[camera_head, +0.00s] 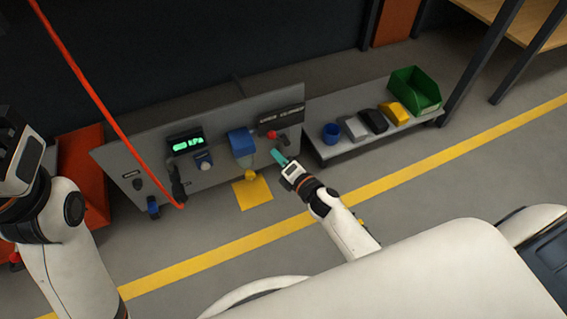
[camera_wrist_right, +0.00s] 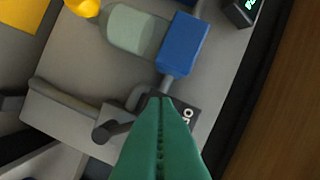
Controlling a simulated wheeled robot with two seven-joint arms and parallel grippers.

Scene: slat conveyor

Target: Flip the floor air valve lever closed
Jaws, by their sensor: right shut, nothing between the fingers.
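The grey panel (camera_head: 215,165) stands low on the floor. On its right side, under a dark label plate (camera_head: 281,116), is a small red part (camera_head: 271,135), which may be the valve lever; I cannot tell its angle. My right gripper (camera_head: 278,156) is shut and empty, its teal tips close in front of the panel just below the red part. My left gripper (camera_head: 18,150) is at the left edge, fingers unclear.
A blue-topped filter unit (camera_head: 242,142) with a clear bowl is left of the right gripper. A red hose (camera_head: 100,100) hangs across the left. A low shelf (camera_head: 345,151) at right holds a blue cup, several blocks and a green bin (camera_head: 415,92). Floor in front is clear.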

